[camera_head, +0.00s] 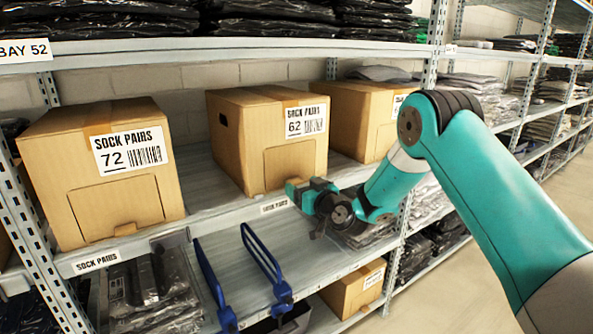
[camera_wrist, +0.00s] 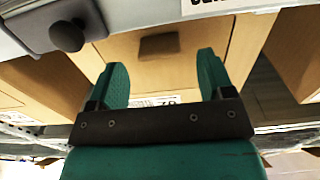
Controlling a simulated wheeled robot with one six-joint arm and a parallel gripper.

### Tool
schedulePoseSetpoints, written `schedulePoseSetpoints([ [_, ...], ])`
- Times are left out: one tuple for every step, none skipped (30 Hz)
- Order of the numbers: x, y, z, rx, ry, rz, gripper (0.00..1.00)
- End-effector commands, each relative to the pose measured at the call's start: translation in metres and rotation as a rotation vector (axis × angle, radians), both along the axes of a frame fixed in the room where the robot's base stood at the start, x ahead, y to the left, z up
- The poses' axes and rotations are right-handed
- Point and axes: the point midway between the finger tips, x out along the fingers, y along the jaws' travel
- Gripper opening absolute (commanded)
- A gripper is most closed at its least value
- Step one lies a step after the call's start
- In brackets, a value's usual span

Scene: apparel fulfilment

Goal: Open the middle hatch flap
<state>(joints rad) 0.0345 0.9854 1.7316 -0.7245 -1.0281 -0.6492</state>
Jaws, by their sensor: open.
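The middle carton (camera_head: 240,150), marked SOCK PAIRS 62, stands on the shelf between two other cartons. Its hatch flap (camera_head: 290,165) looks shut, flush with the lower front face. My gripper (camera_head: 302,187) is at the lower front of this carton, just before the flap's bottom edge, and covers part of that edge. In the wrist view my gripper (camera_wrist: 163,68) has its two green fingers spread wide with nothing between them. A small darker brown tab (camera_wrist: 160,44) on a cardboard face lies just beyond and between the fingertips. I cannot tell whether a finger touches the carton.
The carton marked 72 (camera_head: 60,165) stands at the left, with its hatch shut. A third carton (camera_head: 350,115) is at the right, partly behind my arm. Packed black garments (camera_head: 150,290) lie lower left.

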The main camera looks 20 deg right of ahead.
Motion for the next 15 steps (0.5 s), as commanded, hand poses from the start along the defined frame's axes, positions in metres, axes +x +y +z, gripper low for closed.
schedulePoseSetpoints([
  [0.008, 0.004, 0.004, -0.001, -0.001, 0.001, 0.74],
  [0.012, 0.005, 0.003, -0.001, -0.001, 0.001, 0.74],
  [0.017, 0.007, 0.002, 0.000, -0.002, 0.002, 0.74],
  [0.021, 0.007, 0.002, -0.001, -0.001, 0.001, 0.74],
  [0.024, 0.008, 0.001, -0.001, 0.000, 0.002, 0.74],
  [0.027, 0.009, 0.001, 0.000, 0.000, 0.001, 0.74],
  [0.029, 0.010, 0.001, 0.000, 0.000, 0.001, 0.74],
  [0.031, 0.010, 0.001, 0.000, 0.000, 0.001, 0.74],
  [0.033, 0.011, 0.000, 0.000, 0.000, 0.000, 0.74],
  [0.034, 0.011, 0.000, 0.001, -0.001, 0.000, 0.74],
  [0.034, 0.011, 0.000, 0.001, 0.000, 0.000, 0.74],
  [0.035, 0.012, 0.000, 0.001, 0.000, 0.000, 0.74],
  [0.035, 0.012, -0.001, 0.001, 0.000, -0.001, 0.74],
  [0.035, 0.012, -0.001, 0.001, 0.000, -0.001, 0.74],
  [0.035, 0.012, -0.001, 0.001, 0.000, -0.001, 0.74],
])
